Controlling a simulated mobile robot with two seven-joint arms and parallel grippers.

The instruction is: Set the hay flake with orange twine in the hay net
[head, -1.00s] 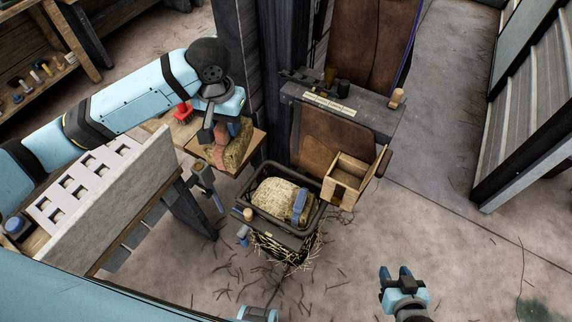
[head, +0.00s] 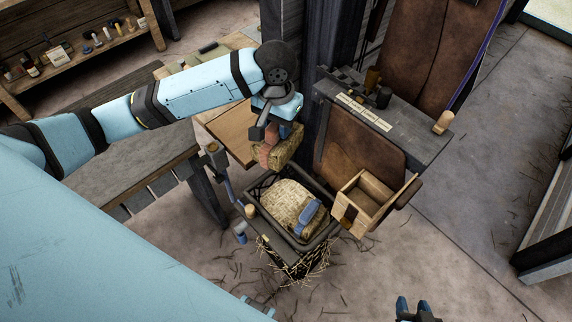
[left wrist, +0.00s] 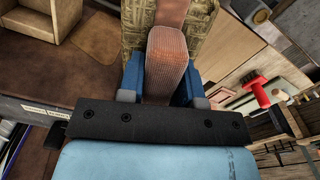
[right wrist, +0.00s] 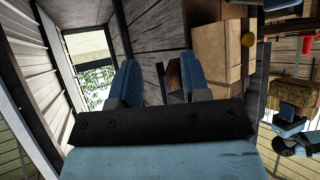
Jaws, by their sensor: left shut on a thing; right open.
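The hay flake with orange twine (head: 289,150) is a tan block with a wide orange-pink band. My left gripper (head: 284,130) is shut on it and holds it up near the back edge of the hay net. In the left wrist view the orange band (left wrist: 167,62) sits between the blue fingers. The hay net (head: 278,236) is a dark-rimmed, netted holder with straw poking out below. A pale hay bundle (head: 287,203) and a flake with a blue band (head: 309,217) lie in it. My right gripper (head: 416,308) is open and empty, low at the right.
A small open wooden box (head: 368,198) stands right of the net. A wooden board (head: 222,133) is at the left, behind the flake. A post-like tool (head: 216,165) and a blue-handled item (head: 240,232) are at the net's left. The straw-strewn floor is open in front.

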